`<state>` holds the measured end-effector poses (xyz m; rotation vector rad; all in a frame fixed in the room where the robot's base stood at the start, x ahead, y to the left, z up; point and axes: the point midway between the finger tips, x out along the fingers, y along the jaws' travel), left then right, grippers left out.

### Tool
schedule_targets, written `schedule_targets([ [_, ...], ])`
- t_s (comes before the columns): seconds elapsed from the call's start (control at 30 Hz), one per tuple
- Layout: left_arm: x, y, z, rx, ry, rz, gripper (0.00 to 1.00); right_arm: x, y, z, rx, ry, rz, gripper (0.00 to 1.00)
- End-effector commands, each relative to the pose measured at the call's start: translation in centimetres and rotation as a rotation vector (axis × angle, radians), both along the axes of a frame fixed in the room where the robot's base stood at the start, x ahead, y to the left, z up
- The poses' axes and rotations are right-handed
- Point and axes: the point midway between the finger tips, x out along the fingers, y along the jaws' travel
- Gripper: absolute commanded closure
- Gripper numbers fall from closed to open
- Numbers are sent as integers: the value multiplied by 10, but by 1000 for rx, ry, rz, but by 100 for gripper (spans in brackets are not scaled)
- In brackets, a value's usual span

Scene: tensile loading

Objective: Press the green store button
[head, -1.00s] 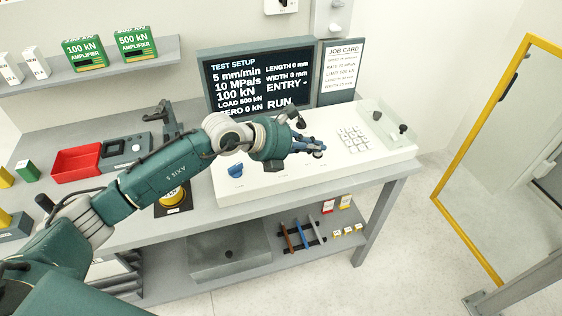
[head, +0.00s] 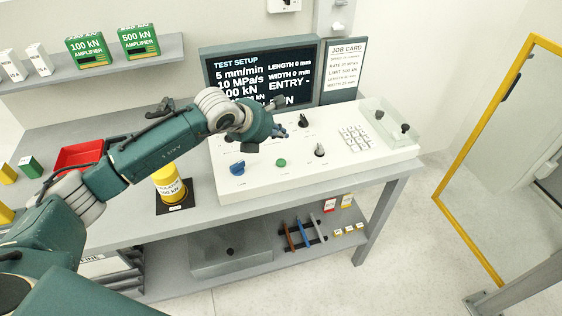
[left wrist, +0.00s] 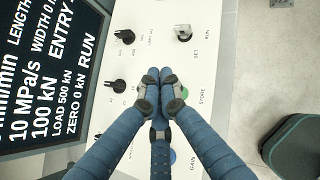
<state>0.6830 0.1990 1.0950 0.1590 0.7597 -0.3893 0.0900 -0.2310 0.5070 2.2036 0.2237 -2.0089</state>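In the left wrist view the green button (left wrist: 184,93) shows beside the word STORE, partly hidden by a finger. My left gripper (head: 281,132) is over the console, behind the button in the head view and apart from it. In the left wrist view the blue fingers of the left gripper (left wrist: 160,76) have their tips together with nothing between them. My right gripper is in neither view.
Another black knob (head: 303,120) and a keypad (head: 355,138) are on the console. The test setup screen (head: 225,62) stands behind it, partly covered by my left arm. A yellow cylinder (head: 168,183) stands on the bench to the left.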

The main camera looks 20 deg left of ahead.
Motion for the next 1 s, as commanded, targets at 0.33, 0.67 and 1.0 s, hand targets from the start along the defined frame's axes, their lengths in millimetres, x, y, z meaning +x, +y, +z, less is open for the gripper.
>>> schedule_targets([
  [0.33,-1,0,-43,0,3,0,100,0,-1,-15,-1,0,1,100],
  [0.67,0,0,-83,-1,0,-1,100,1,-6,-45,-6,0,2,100],
  [1.0,0,-1,-83,-1,0,-1,100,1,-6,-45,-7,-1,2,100],
])
